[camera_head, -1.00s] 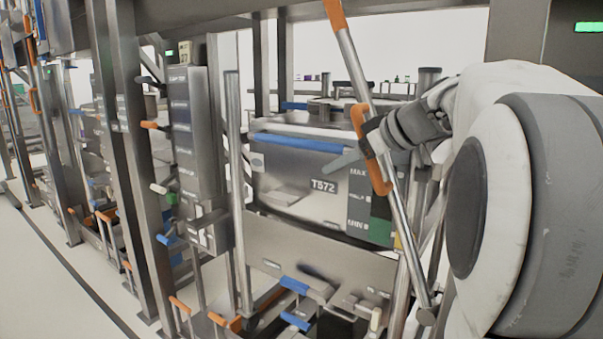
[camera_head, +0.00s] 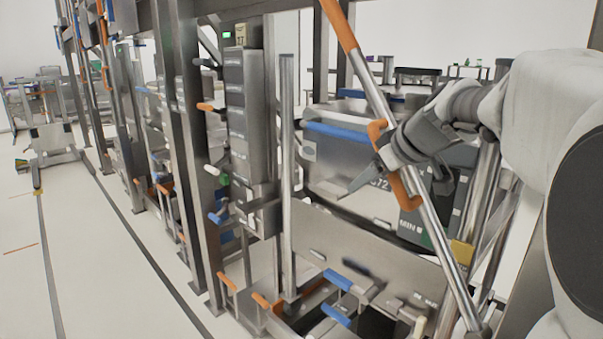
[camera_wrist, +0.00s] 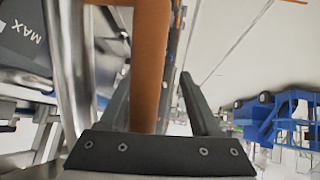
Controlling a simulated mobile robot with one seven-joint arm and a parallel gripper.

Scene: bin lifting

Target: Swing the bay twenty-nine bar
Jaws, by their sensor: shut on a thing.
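The bar (camera_head: 376,95) is a long silver rod with an orange upper end and an orange side handle (camera_head: 409,196). It slants from upper left to lower right, with its foot low in the head view. My gripper (camera_head: 381,162) is shut on the orange handle, its fingers on either side. In the wrist view the orange handle (camera_wrist: 151,60) runs between the fingers of my gripper (camera_wrist: 158,88). A grey bin (camera_head: 335,172) with a blue rim strip stands behind the bar; its label is partly hidden by my gripper.
A steel frame post (camera_head: 190,130) and a grey box column (camera_head: 248,125) stand left of the bar. Blue and orange levers (camera_head: 337,279) sit low in front of the bin. Open floor (camera_head: 90,250) lies at the left. The wrist view shows blue equipment (camera_wrist: 275,118) at right.

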